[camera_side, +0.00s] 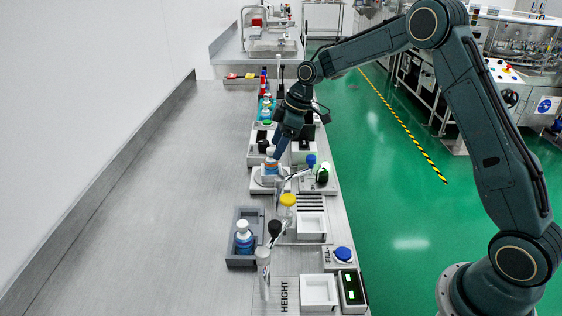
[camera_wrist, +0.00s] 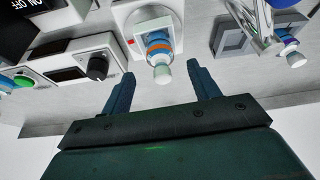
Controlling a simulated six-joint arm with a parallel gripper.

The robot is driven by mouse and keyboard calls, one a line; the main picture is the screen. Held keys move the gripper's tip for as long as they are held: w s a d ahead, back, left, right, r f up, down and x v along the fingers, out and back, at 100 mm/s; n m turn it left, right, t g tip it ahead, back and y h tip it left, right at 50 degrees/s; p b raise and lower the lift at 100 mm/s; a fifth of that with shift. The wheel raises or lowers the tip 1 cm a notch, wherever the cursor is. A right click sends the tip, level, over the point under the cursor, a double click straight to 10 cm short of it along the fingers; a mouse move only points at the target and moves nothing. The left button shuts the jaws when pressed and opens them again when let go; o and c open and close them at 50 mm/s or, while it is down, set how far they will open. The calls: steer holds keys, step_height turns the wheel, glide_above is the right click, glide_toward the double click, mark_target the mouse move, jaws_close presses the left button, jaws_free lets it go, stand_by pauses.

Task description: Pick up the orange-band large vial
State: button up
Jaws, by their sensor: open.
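The orange-band large vial (camera_side: 271,167) has a white cap, blue liquid and an orange band. It stands on a round plate of a white device (camera_side: 258,183) in the side view. In the wrist view the vial (camera_wrist: 158,45) shows cap-end toward me, between and slightly beyond my fingertips. My gripper (camera_side: 281,150) is open, close above and beside the vial. In the wrist view one finger of my gripper (camera_wrist: 161,75) is on each side of the cap, with gaps. Contact is not visible. A similar vial (camera_side: 243,238) with blue liquid sits in a grey tray (camera_side: 233,260).
A white device with a black knob (camera_wrist: 97,67) is left of the vial in the wrist view. The left bench (camera_side: 160,200) is clear.

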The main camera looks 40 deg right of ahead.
mark_target(271, 156)
steer(key=shift+a+f, duration=0.1)
steer(key=shift+f, duration=0.05)
steer(key=shift+x, duration=2.5)
steer(key=c, duration=1.2)
steer(key=shift+o, duration=0.2)
steer(key=shift+w, duration=0.1)
step_height(271, 156, up, 20)
